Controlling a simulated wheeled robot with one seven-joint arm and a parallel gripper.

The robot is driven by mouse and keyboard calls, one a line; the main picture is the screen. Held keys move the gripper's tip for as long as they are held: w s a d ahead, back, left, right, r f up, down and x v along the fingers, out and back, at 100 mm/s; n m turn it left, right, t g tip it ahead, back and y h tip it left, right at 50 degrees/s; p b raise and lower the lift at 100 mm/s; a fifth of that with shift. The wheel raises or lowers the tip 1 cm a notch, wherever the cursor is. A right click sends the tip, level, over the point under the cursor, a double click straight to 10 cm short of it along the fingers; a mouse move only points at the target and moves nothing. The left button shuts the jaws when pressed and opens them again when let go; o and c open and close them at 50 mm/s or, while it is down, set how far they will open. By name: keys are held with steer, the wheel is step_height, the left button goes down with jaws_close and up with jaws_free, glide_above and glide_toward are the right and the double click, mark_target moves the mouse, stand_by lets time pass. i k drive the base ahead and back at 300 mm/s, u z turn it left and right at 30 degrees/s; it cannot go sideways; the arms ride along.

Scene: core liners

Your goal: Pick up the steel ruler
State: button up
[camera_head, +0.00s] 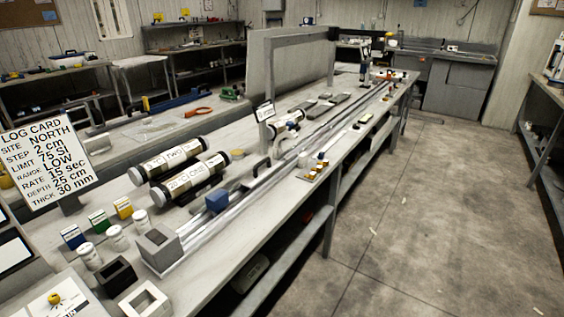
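I cannot make out the steel ruler for certain. Long, thin metallic strips (262,183) run along the bench, and I cannot tell whether one of them is the ruler or all are part of the rail track. My gripper is not in view.
A grey block (159,248), black box (115,277) and white open box (145,300) stand at the near end. A log card (45,150) stands left. The floor (430,220) at right is clear.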

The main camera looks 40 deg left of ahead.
mark_target(258, 175)
steer(key=i, duration=0.9)
steer(key=u, duration=2.35)
